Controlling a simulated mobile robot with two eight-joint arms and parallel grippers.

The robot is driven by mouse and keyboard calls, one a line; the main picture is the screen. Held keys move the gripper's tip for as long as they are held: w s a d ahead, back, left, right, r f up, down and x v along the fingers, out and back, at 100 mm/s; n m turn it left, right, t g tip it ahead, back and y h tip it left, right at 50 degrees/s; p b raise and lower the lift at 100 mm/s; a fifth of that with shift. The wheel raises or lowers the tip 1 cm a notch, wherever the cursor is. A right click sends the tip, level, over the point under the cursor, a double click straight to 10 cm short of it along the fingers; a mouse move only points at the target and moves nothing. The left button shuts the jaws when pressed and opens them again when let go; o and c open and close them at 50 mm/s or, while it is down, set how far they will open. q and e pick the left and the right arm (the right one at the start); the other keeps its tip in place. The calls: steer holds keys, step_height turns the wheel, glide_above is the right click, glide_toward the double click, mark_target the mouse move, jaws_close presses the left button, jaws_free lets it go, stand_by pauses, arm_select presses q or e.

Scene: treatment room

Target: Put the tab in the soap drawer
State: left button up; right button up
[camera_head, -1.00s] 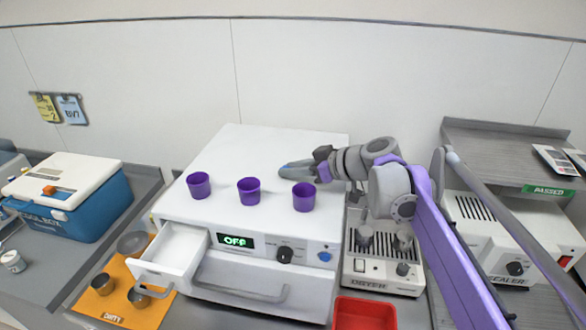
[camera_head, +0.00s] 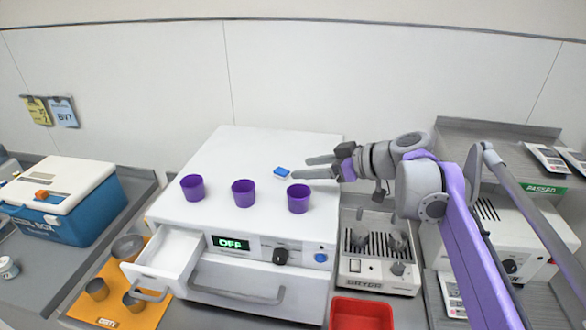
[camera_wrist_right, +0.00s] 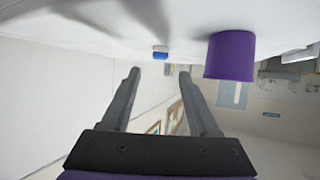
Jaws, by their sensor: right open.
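A small blue and white tab (camera_head: 282,172) lies on top of the white washer behind the purple cups. It also shows in the right wrist view (camera_wrist_right: 160,52), beyond and between the fingertips. My right gripper (camera_head: 318,167) is open and empty, just to the right of the tab and apart from it. The soap drawer (camera_head: 172,252) is pulled out at the washer's front left, and its visible inside looks empty. My left gripper is out of view.
Purple cups stand in a row on the washer top (camera_head: 240,150): left (camera_head: 193,188), middle (camera_head: 243,193) and right (camera_head: 299,198). The right cup is close to my right gripper. A dryer unit (camera_head: 378,270) and a red bin (camera_head: 361,314) are to the right.

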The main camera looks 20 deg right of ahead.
steer(key=v, duration=0.4)
steer(key=shift+s+d+r, duration=0.15)
steer(key=shift+o, duration=0.5)
steer(key=shift+s+d+r, duration=0.15)
steer(key=shift+s, duration=0.05)
steer(key=shift+w+r, duration=0.15)
steer(key=shift+r, duration=0.1)
steer(key=w+a+r+g+h+p, duration=0.1)
steer(key=w+a+r+g+h, duration=0.3)
steer(key=w+g, duration=0.2)
steer(key=g+b, duration=0.1)
glide_above(283, 171)
steer(key=s+d, duration=0.2)
step_height(283, 171, down, 4)
steer(key=shift+a+r+h, duration=0.1)
steer(key=shift+r+h, duration=0.05)
steer(key=shift+h, duration=0.25)
steer(key=b+x, duration=0.1)
steer(key=x, duration=0.4)
steer(key=shift+s+a, duration=0.1)
steer(key=shift+a+f, duration=0.1)
steer(key=shift+f, duration=0.25)
steer(key=shift+c, duration=0.7)
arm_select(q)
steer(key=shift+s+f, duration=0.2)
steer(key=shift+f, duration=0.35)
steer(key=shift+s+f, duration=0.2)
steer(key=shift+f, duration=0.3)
arm_select(e)
jaws_close()
